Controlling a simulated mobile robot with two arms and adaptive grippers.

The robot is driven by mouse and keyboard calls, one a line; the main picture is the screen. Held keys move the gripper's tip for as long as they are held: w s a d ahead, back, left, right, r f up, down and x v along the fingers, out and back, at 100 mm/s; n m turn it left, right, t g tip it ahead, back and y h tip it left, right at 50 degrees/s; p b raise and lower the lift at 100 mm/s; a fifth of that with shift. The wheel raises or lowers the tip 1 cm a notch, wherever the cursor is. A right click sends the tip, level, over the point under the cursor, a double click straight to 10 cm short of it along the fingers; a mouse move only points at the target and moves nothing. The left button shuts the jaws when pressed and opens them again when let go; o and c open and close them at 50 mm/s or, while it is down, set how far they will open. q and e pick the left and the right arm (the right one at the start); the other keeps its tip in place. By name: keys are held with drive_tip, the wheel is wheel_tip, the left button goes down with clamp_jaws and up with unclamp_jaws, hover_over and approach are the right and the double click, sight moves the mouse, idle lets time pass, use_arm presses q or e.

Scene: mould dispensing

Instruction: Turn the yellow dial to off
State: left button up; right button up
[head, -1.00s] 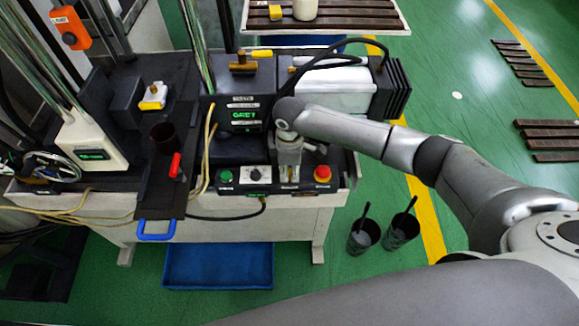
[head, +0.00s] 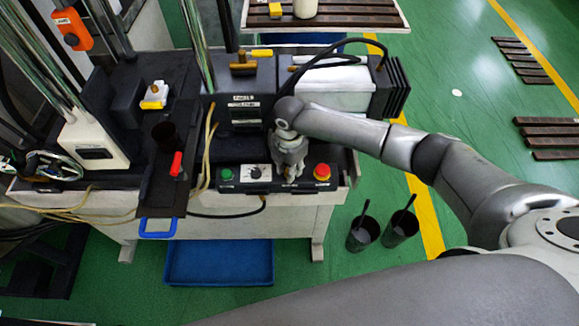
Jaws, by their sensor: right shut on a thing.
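My right gripper (head: 290,174) points down at the panel between the white plate and the red button. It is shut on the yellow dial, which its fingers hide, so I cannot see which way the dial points. The display on the machine's black box (head: 245,112) and the one on the white column (head: 94,153) are dark. My left gripper is out of view.
Cables hang around the machine. A blue bin (head: 218,276) and two dark cups (head: 362,233) stand on the green floor.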

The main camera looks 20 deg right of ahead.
drive_tip(key=shift+n, duration=0.3)
drive_tip(key=o, duration=1.1)
drive_tip(key=shift+c, duration=0.2)
drive_tip(key=shift+r, duration=0.1)
wheel_tip(320, 180, up, 12)
